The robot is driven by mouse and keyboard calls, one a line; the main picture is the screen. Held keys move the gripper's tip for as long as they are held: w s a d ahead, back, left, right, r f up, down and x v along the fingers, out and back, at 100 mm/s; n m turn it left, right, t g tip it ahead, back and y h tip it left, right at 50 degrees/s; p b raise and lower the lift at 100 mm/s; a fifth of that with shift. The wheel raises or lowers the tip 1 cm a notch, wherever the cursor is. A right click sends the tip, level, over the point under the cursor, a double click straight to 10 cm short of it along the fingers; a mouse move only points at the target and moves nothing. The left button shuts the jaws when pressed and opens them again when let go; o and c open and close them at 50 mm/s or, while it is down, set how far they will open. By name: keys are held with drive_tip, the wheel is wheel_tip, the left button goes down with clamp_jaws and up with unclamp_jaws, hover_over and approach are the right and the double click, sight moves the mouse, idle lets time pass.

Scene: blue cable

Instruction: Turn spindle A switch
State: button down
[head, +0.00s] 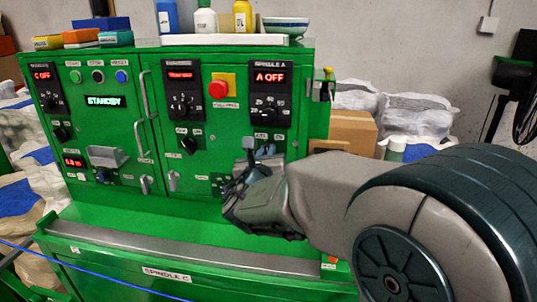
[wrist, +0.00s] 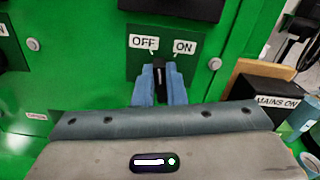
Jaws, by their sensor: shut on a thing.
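The spindle A panel (head: 267,93) is on the right of the green cabinet, and its red display (head: 270,78) reads "A OFF". Below it is the spindle A switch, a small black knob that shows in the wrist view (wrist: 160,74) under the OFF label (wrist: 144,43) and the ON label (wrist: 185,47). My gripper (head: 258,150) reaches in from the right. In the wrist view its two blue-grey fingers (wrist: 160,84) are closed on the knob from both sides. The fingers hide most of the knob, so its exact angle is hard to tell.
A red stop button (head: 217,89) on a yellow plate and another spindle panel (head: 182,90) are left of the spindle A panel. A cardboard box (head: 352,130) and wrapped bundles stand right of the cabinet. A blue cable (head: 95,270) crosses the lower left front.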

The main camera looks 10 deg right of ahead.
drive_tip(key=shift+a+n, duration=0.1)
drive_tip(key=shift+n, duration=1.5)
drive_tip(key=shift+f+n, duration=0.1)
drive_tip(key=shift+n, duration=0.2)
drive_tip(key=c, duration=1.5)
unclamp_jaws()
drive_tip(key=b+v, duration=0.1)
drive_tip(key=v, duration=1.3)
drive_tip(key=shift+w+b, duration=0.1)
drive_tip(key=shift+b, duration=0.25)
